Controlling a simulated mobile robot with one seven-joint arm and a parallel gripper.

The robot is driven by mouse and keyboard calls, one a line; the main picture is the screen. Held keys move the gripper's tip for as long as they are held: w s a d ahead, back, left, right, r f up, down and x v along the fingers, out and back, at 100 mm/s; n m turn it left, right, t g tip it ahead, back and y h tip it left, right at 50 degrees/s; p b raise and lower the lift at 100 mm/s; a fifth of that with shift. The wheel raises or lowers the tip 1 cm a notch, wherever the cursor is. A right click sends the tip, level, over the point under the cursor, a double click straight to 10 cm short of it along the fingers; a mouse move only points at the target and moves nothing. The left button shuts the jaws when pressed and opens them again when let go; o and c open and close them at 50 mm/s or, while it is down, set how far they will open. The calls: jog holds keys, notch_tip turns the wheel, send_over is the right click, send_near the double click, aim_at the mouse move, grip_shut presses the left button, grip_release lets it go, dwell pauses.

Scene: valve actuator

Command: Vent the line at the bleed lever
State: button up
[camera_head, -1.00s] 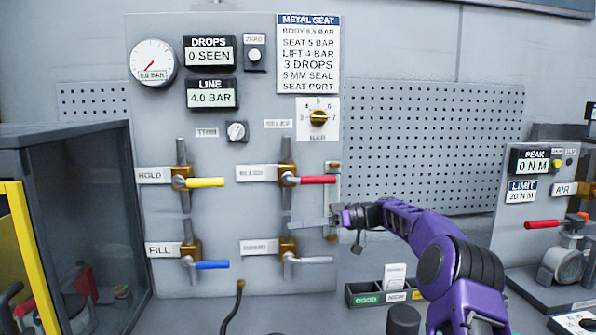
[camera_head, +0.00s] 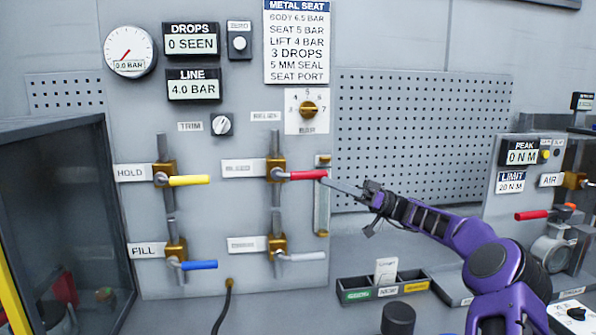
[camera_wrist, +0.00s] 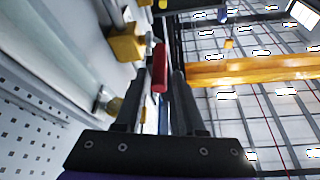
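A red-handled lever (camera_head: 302,175) sits on the upper right brass valve of the grey panel and lies level, pointing right. The label (camera_head: 243,169) beside it is too blurred to read surely, so I cannot confirm it as the bleed lever. My gripper (camera_head: 326,182) comes from the right, with its fingers at the free end of the red handle. In the wrist view the red handle (camera_wrist: 160,68) shows between the tips of my gripper (camera_wrist: 164,75), close to the left finger. A gap shows by the right finger, so the gripper looks open. The line display (camera_head: 193,85) reads 4.0 BAR.
Yellow HOLD (camera_head: 188,180), blue FILL (camera_head: 199,265) and lower grey (camera_head: 302,257) levers also point right. A vertical glass tube (camera_head: 322,205) with brass ends stands close beside the red handle's tip. The round gauge (camera_head: 130,50) reads 0.0 BAR. A sorting tray (camera_head: 384,287) lies below my arm.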

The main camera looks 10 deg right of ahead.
aim_at(299, 175)
jog(key=x, duration=0.8)
jog(key=shift+a+r+p, duration=0.1)
jog(key=shift+a+p, duration=0.15)
jog(key=shift+p, duration=0.1)
grip_shut()
dwell(0.9)
